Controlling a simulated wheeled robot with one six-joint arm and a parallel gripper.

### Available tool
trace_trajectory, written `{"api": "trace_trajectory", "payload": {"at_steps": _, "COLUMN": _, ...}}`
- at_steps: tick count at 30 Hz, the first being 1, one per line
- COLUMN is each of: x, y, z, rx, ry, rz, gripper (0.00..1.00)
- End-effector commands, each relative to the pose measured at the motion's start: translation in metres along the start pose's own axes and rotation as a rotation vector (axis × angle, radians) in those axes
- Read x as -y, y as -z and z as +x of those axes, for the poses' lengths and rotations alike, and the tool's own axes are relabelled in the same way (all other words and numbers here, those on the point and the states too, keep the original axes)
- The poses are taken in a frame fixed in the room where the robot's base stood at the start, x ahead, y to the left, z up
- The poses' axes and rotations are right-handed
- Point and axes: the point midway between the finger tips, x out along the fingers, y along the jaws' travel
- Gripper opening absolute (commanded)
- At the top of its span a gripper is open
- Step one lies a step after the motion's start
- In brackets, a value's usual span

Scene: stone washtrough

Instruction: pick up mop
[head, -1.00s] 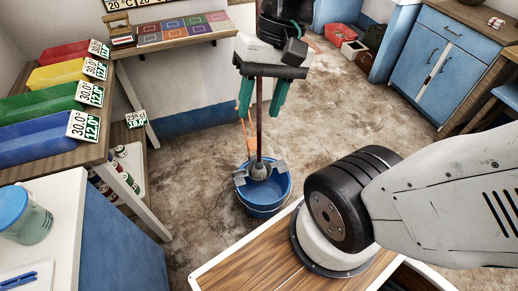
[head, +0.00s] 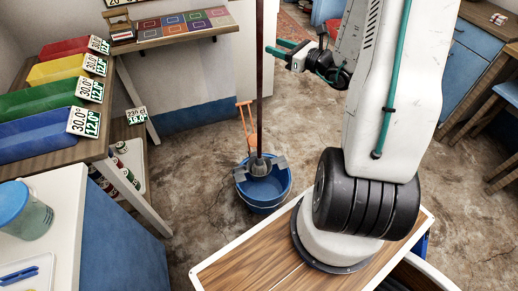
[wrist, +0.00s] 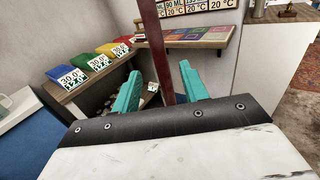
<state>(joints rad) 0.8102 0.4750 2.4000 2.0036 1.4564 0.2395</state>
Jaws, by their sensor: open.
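The mop (head: 260,95) has a long dark red handle and stands nearly upright, its grey head in the blue bucket (head: 262,205) on the floor. My gripper (head: 271,47) is open, level with the upper handle and just to its right in the head view, its teal fingers pointing at it. In the wrist view the mop handle (wrist: 158,50) shows between the two fingers of my gripper (wrist: 160,75); whether it lies between the tips or just beyond them I cannot tell. The mop's lower part is hidden there by the gripper body.
An orange handle (head: 248,125) stands behind the bucket. A shelf with coloured bins (head: 40,105) is at left, and a small table with coloured squares (head: 185,27) at the back. A white counter (head: 75,200) is at lower left.

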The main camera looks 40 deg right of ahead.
Motion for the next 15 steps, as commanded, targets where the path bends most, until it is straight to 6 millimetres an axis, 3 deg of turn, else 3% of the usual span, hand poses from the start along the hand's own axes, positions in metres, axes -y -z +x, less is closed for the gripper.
{"api": "trace_trajectory", "payload": {"at_steps": 15, "x": -0.001, "y": 0.003, "z": 0.066, "rx": 0.0, "ry": 0.002, "rz": 0.002, "gripper": 0.44}}
